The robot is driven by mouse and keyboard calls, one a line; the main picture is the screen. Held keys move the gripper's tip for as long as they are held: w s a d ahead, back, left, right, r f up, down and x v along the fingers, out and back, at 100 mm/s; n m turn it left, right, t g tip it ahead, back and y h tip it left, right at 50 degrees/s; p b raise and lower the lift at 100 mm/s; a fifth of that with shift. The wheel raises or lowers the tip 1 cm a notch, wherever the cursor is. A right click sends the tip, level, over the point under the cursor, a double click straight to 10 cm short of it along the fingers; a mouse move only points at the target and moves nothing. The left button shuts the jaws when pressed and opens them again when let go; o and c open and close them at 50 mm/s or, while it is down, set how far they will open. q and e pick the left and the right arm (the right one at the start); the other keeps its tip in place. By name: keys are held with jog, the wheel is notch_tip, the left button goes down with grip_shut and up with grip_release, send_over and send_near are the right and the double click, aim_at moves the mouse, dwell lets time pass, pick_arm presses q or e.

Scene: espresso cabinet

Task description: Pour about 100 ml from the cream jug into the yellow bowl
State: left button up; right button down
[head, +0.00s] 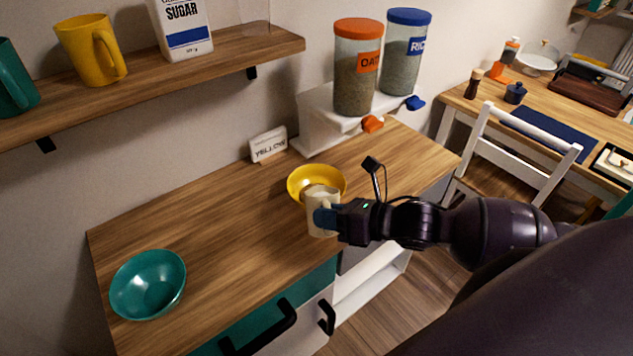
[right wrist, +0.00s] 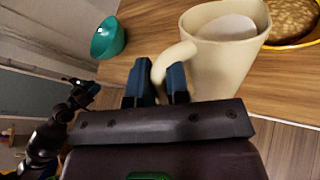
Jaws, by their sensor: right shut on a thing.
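The cream jug (head: 322,219) is held at the near edge of the yellow bowl (head: 299,191) and overlaps it in the head view. My right gripper (head: 328,217) is shut on the jug's handle (right wrist: 170,62). In the right wrist view pale liquid shows inside the jug (right wrist: 222,65), below its rim. No stream of liquid is visible. The yellow bowl (right wrist: 312,40) lies just beyond the jug and holds something brown and grainy. A dark gripper-like part (right wrist: 84,92), probably my left gripper, shows at the left; its jaws are unclear.
A teal bowl (head: 148,284) stands at the counter's left. A YELLOW sign (head: 268,145) stands behind the yellow bowl. Oat (head: 356,75) and rice (head: 404,55) dispensers stand on a white stand at the back. The counter (head: 220,235) between the bowls is clear.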

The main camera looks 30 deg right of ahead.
jog(key=shift+w+d+r+m+p, duration=0.15)
jog(key=shift+w+r+p, duration=0.15)
jog(key=shift+r, duration=0.15)
jog(key=shift+w+d+r+m+p, duration=0.1)
jog(key=shift+w+r+m+p, duration=0.1)
jog(key=shift+r+p, duration=0.15)
jog(key=shift+w+d+r+g, duration=0.1)
jog(key=shift+w+r+g, duration=0.15)
jog(key=shift+r+g, duration=0.15)
jog(key=shift+w+d+r+m+g+p, duration=0.15)
jog(key=shift+w+r+m+g+p, duration=0.15)
jog(key=shift+w+r+m+p, duration=0.3)
jog(key=shift+d+r, duration=0.1)
jog(key=shift+r, duration=0.05)
jog(key=shift+w+d+m+g, duration=0.1)
jog(key=shift+w+m+g, duration=0.15)
jog(key=shift+g, duration=0.25)
dwell(0.6)
